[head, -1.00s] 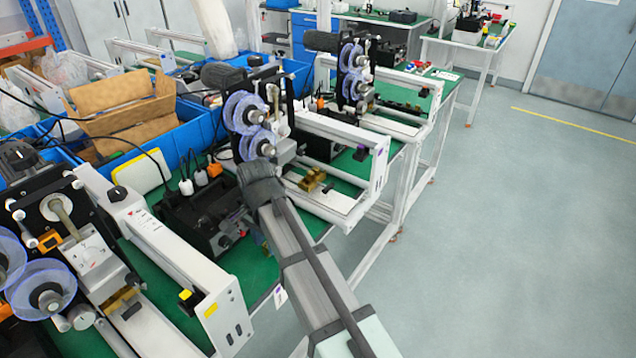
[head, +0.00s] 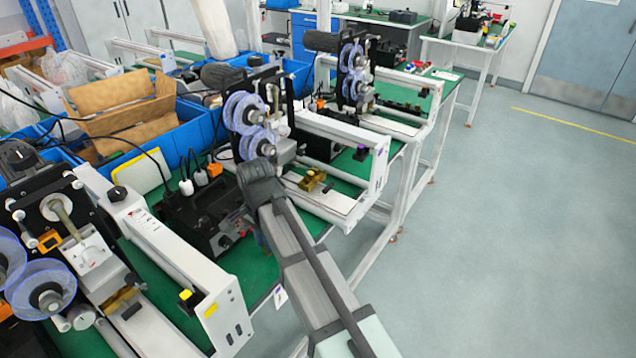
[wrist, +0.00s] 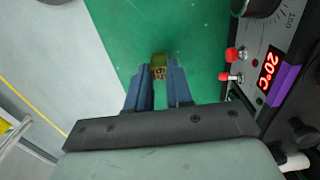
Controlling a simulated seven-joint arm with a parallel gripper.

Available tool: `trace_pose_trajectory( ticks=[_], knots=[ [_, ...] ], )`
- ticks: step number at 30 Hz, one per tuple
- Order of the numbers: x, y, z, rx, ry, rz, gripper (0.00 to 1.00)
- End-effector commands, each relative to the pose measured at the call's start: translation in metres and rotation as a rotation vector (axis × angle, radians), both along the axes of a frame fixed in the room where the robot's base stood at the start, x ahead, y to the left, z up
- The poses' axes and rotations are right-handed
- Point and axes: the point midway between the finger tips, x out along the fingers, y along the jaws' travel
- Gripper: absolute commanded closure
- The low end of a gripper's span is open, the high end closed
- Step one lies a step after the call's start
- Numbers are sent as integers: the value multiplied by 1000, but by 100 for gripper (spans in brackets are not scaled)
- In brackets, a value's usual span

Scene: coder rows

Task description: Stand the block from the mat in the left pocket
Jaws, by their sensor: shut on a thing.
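In the wrist view my gripper (wrist: 159,76) has two blue fingers shut on a small brass-yellow block (wrist: 159,61). The block sits between the fingertips, over the green tabletop (wrist: 195,40). Its near face looks brownish and patterned. I cannot tell whether it touches the green surface. In the head view the dark end of my arm (head: 262,180) is in front of the black control box, and the fingers and block are hidden or too small to make out. I cannot identify the mat or the left pocket with certainty in either view.
A black control box (head: 203,215) with knobs stands close by; its red 20°C display (wrist: 269,66) is right of my gripper in the wrist view. White-railed coder machines (head: 160,250) stand on both sides. A brass fixture (head: 313,180) is to the right. Blue bins (head: 195,130) are behind.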

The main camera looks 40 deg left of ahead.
Motion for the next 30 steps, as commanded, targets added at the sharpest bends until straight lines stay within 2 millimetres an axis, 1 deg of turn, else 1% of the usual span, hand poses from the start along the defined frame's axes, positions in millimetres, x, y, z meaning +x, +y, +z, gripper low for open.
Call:
trace_pose_trajectory(
  ticks=[30],
  knots=[
    [0,0,39,0,0,0,100]
  ],
)
